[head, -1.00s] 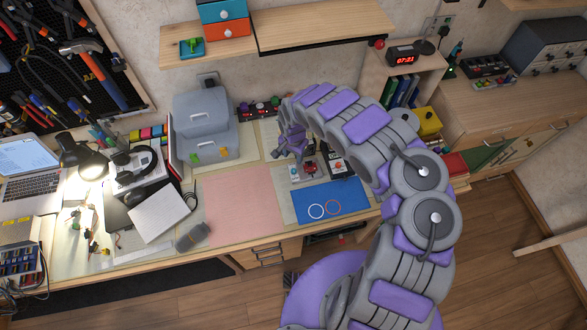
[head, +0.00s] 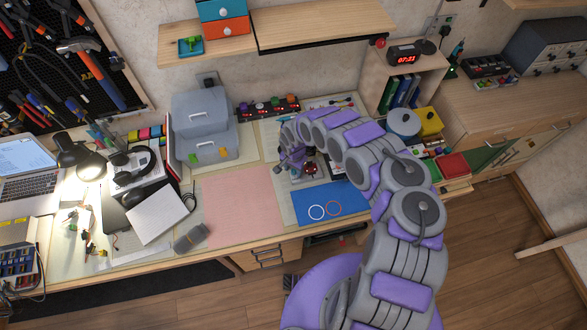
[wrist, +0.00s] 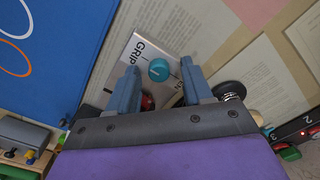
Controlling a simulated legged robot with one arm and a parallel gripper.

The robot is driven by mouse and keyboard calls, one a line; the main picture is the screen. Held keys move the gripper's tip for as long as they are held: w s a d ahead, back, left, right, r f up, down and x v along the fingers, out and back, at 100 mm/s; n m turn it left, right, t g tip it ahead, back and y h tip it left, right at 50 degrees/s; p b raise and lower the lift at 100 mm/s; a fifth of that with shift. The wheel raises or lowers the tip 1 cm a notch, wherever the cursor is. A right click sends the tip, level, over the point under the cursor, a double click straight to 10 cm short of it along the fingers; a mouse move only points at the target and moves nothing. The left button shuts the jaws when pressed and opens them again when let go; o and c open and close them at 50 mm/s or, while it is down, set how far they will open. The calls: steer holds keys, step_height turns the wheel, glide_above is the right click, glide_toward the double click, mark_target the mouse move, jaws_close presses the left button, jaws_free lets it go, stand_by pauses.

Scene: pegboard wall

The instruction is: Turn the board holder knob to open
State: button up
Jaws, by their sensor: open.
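The board holder is a pale plate (wrist: 140,48) with the words "GRIP" and partly hidden "OPEN" in the wrist view. Its round teal knob (wrist: 158,69) has a pale mark on its top. My gripper (wrist: 160,68) is open, with one blue-grey finger on each side of the knob in the picture. I see gaps beside the knob, and cannot tell how far above it the tips are. In the head view my gripper (head: 292,162) is over the holder beside a red part (head: 311,168); the knob is hidden there.
A blue mat (head: 330,203) with a white and an orange ring lies in front of the holder. A pink mat (head: 240,205) is to the left. A grey toolbox (head: 200,125) and a row of coloured knobs (head: 268,107) stand behind. In the wrist view a spring (wrist: 232,91) is beside the right finger.

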jaws_close()
stand_by(0.5)
